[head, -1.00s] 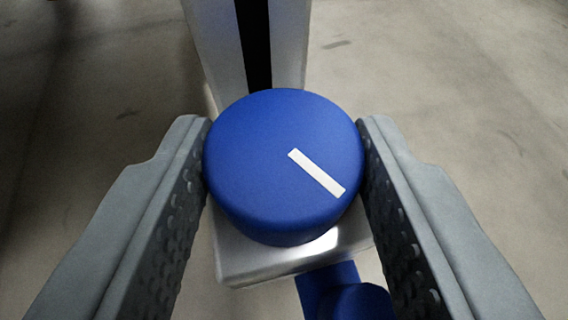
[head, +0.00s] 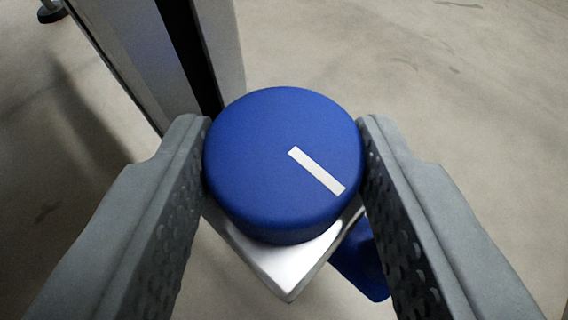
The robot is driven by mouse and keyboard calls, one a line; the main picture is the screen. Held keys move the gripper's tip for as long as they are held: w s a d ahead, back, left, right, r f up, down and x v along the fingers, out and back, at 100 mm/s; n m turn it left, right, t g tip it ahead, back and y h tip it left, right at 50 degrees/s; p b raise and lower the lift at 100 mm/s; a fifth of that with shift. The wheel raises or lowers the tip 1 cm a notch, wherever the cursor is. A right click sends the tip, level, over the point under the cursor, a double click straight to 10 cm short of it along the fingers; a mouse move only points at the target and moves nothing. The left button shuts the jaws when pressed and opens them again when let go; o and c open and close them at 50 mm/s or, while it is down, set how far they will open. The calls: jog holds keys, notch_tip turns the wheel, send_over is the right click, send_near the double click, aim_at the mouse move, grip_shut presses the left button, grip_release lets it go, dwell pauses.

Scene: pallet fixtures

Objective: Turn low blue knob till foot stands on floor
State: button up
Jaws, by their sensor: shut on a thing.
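The low blue knob (head: 265,150) is a round cap with a white line mark on its top, in the middle of the head view. My gripper (head: 284,155) is shut on it, with one grey finger against its left side and one against its right. The knob sits over the end of a silver metal block (head: 285,262). The foot under the block cannot be made out, so I cannot tell whether it touches the floor.
A silver post with a black slot (head: 150,60) rises behind the knob to the upper left. A blue part (head: 362,265) shows below right. A dark foot-like piece (head: 50,11) stands far off at top left. Bare concrete floor (head: 440,90) lies around.

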dwell(0.3)
jog(key=o, duration=1)
jog(key=shift+a, duration=0.1)
jog(key=shift+n+y, duration=0.3)
